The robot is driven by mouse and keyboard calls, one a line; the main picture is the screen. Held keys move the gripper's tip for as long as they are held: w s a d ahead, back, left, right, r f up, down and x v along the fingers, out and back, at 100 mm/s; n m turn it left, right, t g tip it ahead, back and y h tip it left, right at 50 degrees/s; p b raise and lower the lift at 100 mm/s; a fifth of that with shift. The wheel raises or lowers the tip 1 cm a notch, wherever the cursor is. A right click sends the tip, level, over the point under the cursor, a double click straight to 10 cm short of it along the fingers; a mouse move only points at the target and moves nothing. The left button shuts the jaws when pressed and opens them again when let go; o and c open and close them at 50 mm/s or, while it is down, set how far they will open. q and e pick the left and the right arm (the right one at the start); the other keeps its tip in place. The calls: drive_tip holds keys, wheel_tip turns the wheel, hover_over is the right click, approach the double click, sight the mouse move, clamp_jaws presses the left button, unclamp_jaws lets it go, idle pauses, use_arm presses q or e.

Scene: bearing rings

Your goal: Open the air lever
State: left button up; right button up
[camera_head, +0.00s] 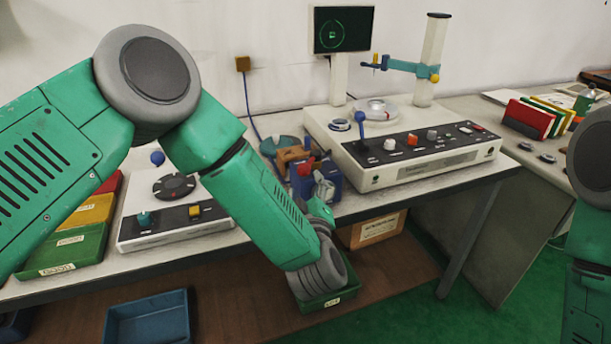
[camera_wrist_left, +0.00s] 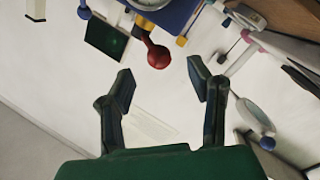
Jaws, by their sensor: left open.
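A blue box (camera_head: 300,184) with a red-knobbed lever (camera_head: 306,166) stands at the front edge of the bench, left of the large white instrument. In the left wrist view, the red ball knob (camera_wrist_left: 157,57) sticks out from the blue box (camera_wrist_left: 188,14) on a short red stem. My left gripper (camera_head: 322,186) is in front of the box and hides part of it. In the left wrist view, the open fingers (camera_wrist_left: 160,88) are spread, with the knob ahead of the gap and apart from both fingers. My right arm shows at the right edge, its gripper out of view.
The white instrument (camera_head: 430,158) with a blue-ball lever (camera_head: 361,128) stands to the right. A smaller device (camera_head: 170,238) and coloured trays (camera_head: 68,250) are to the left. A green bin (camera_head: 340,297) and cardboard box (camera_head: 378,230) sit below the bench.

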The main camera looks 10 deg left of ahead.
use_arm(q)
drive_tip(key=v, duration=0.5)
drive_tip(key=shift+s+d, duration=0.1)
drive_tip(key=shift+s, duration=0.2)
